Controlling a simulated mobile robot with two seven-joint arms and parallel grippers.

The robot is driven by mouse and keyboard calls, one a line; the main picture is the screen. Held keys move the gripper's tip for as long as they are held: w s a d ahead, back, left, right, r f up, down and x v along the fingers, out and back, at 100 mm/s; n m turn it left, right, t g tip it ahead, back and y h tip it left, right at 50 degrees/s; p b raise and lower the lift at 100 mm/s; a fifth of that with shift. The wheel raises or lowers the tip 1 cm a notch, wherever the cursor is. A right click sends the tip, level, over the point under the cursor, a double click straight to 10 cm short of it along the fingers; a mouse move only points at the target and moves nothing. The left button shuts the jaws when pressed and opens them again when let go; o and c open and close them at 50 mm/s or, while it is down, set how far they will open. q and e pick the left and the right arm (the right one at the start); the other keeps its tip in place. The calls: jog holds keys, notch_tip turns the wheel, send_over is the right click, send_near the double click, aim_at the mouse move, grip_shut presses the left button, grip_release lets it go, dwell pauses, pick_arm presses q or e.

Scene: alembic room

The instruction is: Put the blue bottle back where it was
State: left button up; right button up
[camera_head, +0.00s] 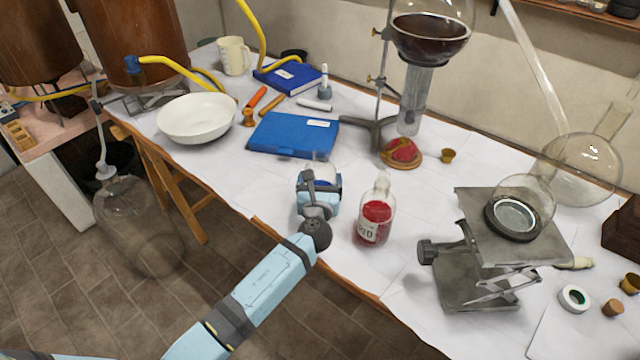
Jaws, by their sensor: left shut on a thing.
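My left gripper (319,184) reaches in from the lower left over the table's front edge. It is shut on the blue bottle (321,170), a small clear glass vessel with a bluish tint. Only the bottle's upper part shows above the jaws; the gripper hides the rest. I cannot tell whether its base touches the table. My right gripper is not in view.
A red-filled labelled bottle (374,217) stands just right of the gripper. A blue folder (291,134) lies behind it. A stand base (375,128), a red item on a wooden disc (402,151) and a jack (475,262) are farther right. White cloth (240,185) is clear at left.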

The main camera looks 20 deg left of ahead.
pick_arm(q)
jog(key=shift+r, duration=0.1)
jog(key=o, duration=1.1)
jog(key=shift+f, duration=0.25)
jog(key=shift+c, duration=0.2)
jog(key=shift+o, duration=0.8)
jog(key=shift+r, duration=0.3)
jog(key=v, duration=1)
jog(key=shift+s+f, duration=0.15)
jog(key=shift+s, duration=0.15)
jog(key=shift+s+d, duration=0.15)
jog(key=shift+s, duration=0.55)
jog(key=s+a+f+n+g+h, duration=0.1)
jog(key=s+f+n+g+h, duration=0.2)
jog(key=s+f+n, duration=0.3)
jog(key=s+a+f+n+g+h, duration=0.1)
jog(key=s+f+n+g+h, duration=0.3)
jog(key=s+n, duration=1.1)
jog(key=f+n, duration=0.1)
jog(key=n, duration=0.8)
jog(key=shift+s+f+n+h, duration=0.35)
jog(key=shift+s+n+h, duration=0.05)
